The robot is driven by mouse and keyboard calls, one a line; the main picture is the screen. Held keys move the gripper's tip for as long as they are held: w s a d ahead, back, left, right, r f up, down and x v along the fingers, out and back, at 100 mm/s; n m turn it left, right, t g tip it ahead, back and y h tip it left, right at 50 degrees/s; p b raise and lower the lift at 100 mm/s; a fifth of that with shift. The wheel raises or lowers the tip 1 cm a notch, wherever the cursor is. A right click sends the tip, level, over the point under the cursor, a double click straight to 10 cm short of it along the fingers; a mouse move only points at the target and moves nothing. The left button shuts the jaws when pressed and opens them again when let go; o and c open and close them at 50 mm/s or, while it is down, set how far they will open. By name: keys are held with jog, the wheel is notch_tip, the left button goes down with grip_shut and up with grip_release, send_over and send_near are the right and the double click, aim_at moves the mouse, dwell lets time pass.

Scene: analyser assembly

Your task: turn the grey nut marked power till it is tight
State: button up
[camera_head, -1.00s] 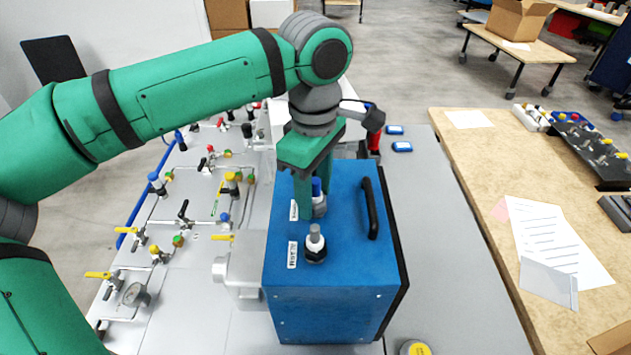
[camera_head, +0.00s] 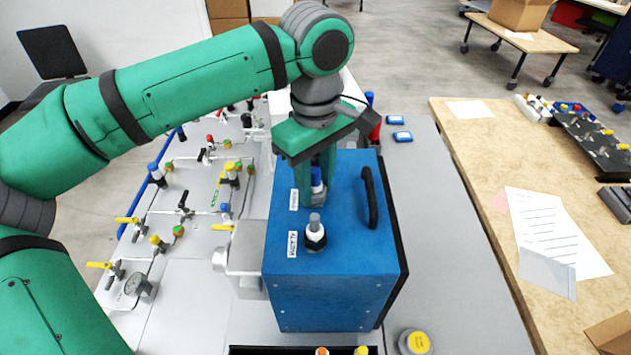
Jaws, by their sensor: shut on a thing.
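A blue analyser box (camera_head: 330,285) stands on the grey bench, with two upright connectors on its top. The rear connector has a blue plug (camera_head: 316,178) above a grey nut (camera_head: 319,200). My gripper (camera_head: 317,193) points down over this connector, and its green fingers are shut on the grey nut. The fingers partly hide the nut and its seat. The front connector (camera_head: 315,236) has a grey tip, a white collar and a black nut, and stands free of my gripper. Small white labels lie left of both connectors, too small to read surely.
A black handle (camera_head: 370,198) rises from the box top, right of the connectors. Valves and pipes (camera_head: 185,212) fill a panel on the left. A yellow-topped round part (camera_head: 417,342) stands at the front right. The bench right of the box is mostly clear.

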jog(key=m, duration=0.5)
jog(key=shift+m, duration=0.4)
jog(key=m, duration=0.4)
jog(key=shift+m, duration=0.3)
jog(key=m, duration=1)
jog(key=shift+w+a+r, duration=0.1)
jog(key=o, duration=1)
